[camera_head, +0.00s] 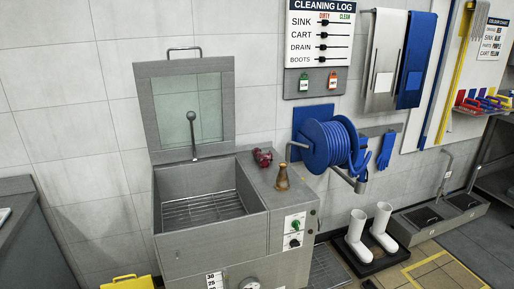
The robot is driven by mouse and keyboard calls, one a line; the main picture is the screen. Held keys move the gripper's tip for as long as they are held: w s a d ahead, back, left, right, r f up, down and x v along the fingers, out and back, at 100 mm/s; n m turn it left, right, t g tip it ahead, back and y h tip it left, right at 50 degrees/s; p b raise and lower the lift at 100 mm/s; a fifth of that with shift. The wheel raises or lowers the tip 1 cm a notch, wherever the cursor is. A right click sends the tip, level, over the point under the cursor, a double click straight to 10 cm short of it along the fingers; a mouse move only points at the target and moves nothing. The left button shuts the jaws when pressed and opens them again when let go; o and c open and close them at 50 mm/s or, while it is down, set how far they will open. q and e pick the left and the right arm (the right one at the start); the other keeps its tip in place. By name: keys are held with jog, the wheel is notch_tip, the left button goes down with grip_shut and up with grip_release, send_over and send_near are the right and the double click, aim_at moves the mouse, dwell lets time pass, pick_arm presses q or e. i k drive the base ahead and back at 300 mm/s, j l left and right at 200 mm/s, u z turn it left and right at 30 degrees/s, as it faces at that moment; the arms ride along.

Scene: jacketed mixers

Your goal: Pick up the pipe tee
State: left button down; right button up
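A small dark red, lumpy fitting (262,157) lies on the flat top of the grey sink unit (278,200), right of its basin. It may be the pipe tee, but it is too small to be certain. A brown, brass-coloured cone-shaped piece (282,178) stands upright just in front of it, apart from it. Neither of my grippers shows in the view, and nothing is seen touching these pieces.
The unit's basin (200,205) is open, with its windowed lid (190,110) raised. A blue hose reel (335,145) hangs close to the right of the top. White boots (356,235) stand on a floor tray. A yellow object (128,282) is at bottom left.

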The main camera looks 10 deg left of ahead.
aim_at(264, 159)
jog(key=u, duration=0.35)
jog(key=i+l+u, duration=0.25)
jog(key=l+u, duration=0.3)
jog(key=l, duration=0.15)
jog(key=i+l+u, duration=0.1)
jog(key=l, duration=0.35)
jog(key=i+l, duration=0.15)
jog(key=l, duration=0.35)
jog(key=i+l+u, duration=0.15)
jog(key=l, duration=0.35)
jog(key=i+l, duration=0.1)
jog(key=l, duration=0.4)
jog(key=i+l, duration=0.1)
jog(key=l, duration=0.7)
jog(key=i+l, duration=0.15)
jog(key=l, duration=0.3)
jog(key=j+u, duration=0.05)
